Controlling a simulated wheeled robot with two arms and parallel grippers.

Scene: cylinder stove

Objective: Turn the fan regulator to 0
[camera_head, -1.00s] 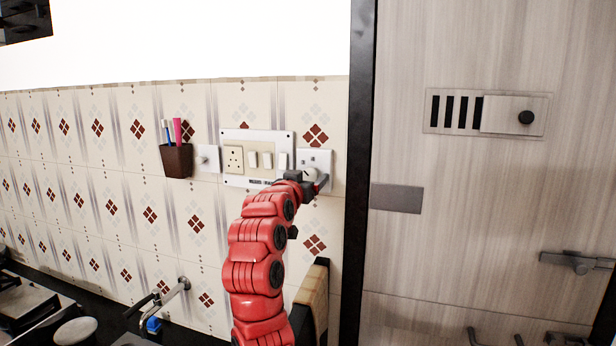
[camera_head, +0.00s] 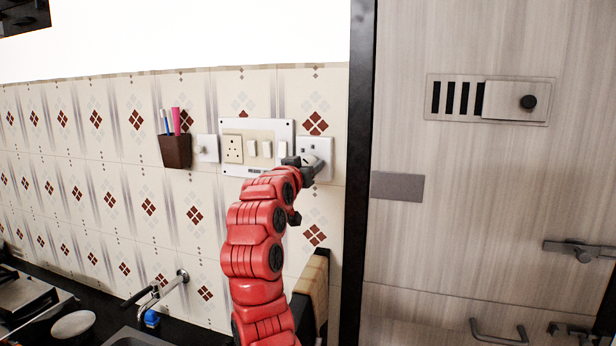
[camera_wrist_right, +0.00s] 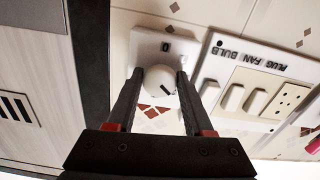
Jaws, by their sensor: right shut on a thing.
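The fan regulator is a white square plate (camera_head: 322,146) on the tiled wall, at the right end of the switch row. Its round white knob (camera_wrist_right: 161,81) has a dark line mark and shows clearly in the right wrist view. A "0" is printed on the plate (camera_wrist_right: 147,47) beside the knob. My right gripper (camera_head: 308,166) is at the regulator, and in the wrist view its two fingers (camera_wrist_right: 158,92) are shut on the knob's sides. In the head view the gripper hides part of the knob. My left gripper is not in view.
A switchboard (camera_head: 257,150) labelled "PLUG FAN BULB" sits close left of the regulator. A small switch plate (camera_head: 207,148) and a brown holder with brushes (camera_head: 175,151) are farther left. A dark door frame (camera_head: 357,180) stands close on the right.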

